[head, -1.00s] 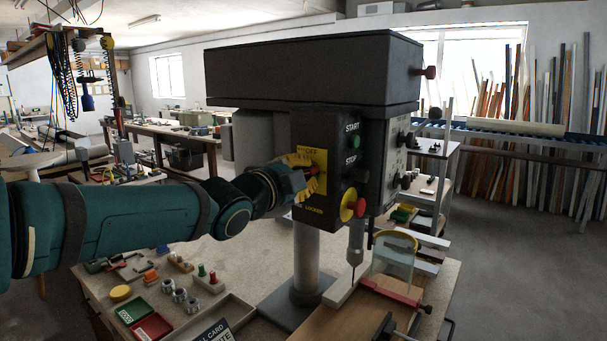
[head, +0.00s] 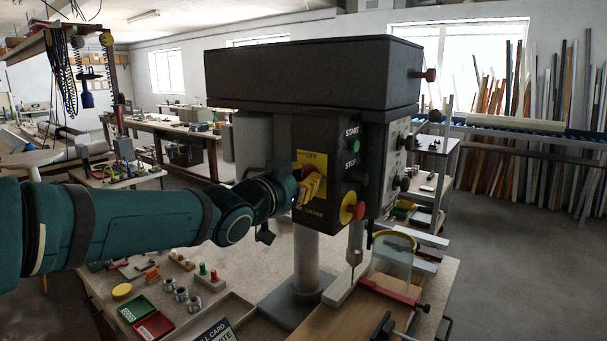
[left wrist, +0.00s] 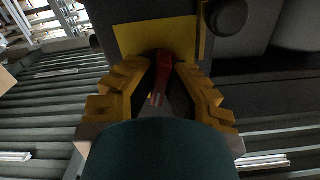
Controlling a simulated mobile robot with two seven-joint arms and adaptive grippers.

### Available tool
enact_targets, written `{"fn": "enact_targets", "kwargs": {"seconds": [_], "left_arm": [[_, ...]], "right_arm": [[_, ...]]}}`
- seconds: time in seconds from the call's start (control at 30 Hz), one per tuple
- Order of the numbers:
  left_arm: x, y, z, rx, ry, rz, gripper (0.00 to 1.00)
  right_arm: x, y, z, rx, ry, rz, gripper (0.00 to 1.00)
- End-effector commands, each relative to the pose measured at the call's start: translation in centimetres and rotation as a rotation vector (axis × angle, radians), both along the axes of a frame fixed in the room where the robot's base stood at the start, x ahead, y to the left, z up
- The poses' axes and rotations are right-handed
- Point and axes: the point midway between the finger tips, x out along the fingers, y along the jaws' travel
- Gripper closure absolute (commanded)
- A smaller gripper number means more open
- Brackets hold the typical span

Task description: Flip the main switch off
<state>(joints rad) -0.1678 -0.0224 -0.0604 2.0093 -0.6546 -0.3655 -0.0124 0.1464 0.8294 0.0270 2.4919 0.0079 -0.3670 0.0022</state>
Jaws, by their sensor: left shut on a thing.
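The main switch has a yellow plate (head: 314,158) marked OFF at the top, on the front of the dark drill press head. My left gripper (head: 311,187) is at this plate, its yellow fingers covering most of the switch handle in the head view. In the left wrist view the red switch handle (left wrist: 162,70) sits between the two yellow fingers of my left gripper (left wrist: 163,74), which is shut on it. The yellow plate (left wrist: 150,36) shows behind it. The handle's exact angle is hard to tell. My right gripper is not in view.
A green START button (head: 354,146), a dark STOP button (head: 356,178) and a red knob on a yellow disc (head: 352,206) are right of the switch. The drill column (head: 306,255) stands below. Small parts and trays lie on the bench.

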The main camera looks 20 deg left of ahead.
Motion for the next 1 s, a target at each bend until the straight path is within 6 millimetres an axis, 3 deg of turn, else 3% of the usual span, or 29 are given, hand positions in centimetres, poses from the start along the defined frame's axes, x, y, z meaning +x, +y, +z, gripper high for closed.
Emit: {"fn": "enact_targets", "kwargs": {"seconds": [0.4,1.0], "left_arm": [[0.02,0.05,0.22,-0.226,0.077,0.001,1.00],[0.02,0.03,0.18,-0.277,0.095,0.000,1.00]], "right_arm": [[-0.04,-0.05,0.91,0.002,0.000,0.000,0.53],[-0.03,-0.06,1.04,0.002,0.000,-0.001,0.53]]}}
